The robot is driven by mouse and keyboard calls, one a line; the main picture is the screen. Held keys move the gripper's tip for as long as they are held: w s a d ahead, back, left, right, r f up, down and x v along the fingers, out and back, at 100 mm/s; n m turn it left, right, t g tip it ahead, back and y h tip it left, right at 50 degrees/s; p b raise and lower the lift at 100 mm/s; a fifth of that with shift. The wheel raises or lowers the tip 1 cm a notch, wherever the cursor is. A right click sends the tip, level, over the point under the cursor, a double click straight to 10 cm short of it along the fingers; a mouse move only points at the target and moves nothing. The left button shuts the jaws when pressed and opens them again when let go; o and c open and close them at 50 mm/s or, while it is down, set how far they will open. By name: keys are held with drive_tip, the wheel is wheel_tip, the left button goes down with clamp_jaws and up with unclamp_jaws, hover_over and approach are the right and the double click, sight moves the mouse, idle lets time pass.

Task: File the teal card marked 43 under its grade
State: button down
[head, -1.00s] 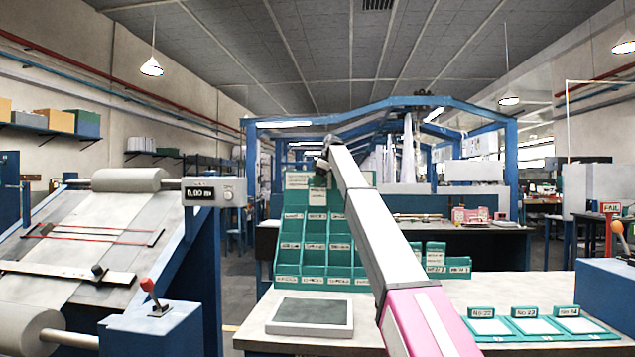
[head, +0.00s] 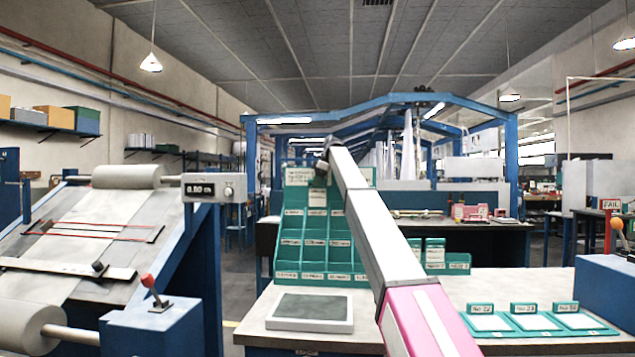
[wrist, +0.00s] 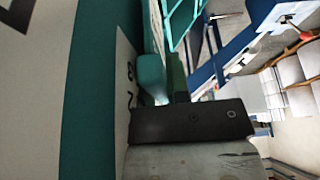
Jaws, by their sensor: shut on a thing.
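My gripper (head: 322,170) is at the end of my outstretched arm, in front of the upper part of the teal tiered rack (head: 288,270). In the wrist view my gripper (wrist: 166,82) is shut on a small teal piece, which I take to be the teal card (wrist: 152,76). Most of the card is hidden, and I cannot read 43 on it. A large teal surface with white labels (wrist: 90,95) fills the left of the wrist view, very close to the fingers. I cannot tell whether it touches them. The rack's labels are too small to read in the head view.
A grey pad (head: 310,309) lies on the pale bench in front of the rack. Three teal trays with number tabs (head: 538,322) lie to the right. A blue box (head: 605,290) and a red FAIL sign (head: 612,205) stand beyond. An inspection table (head: 90,240) is at left.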

drive_tip(key=shift+f, duration=1.3)
drive_tip(key=c, duration=1)
unclamp_jaws()
drive_tip(key=shift+r, duration=0.15)
drive_tip(key=v, duration=1)
drive_tip(key=shift+d+r, duration=0.2)
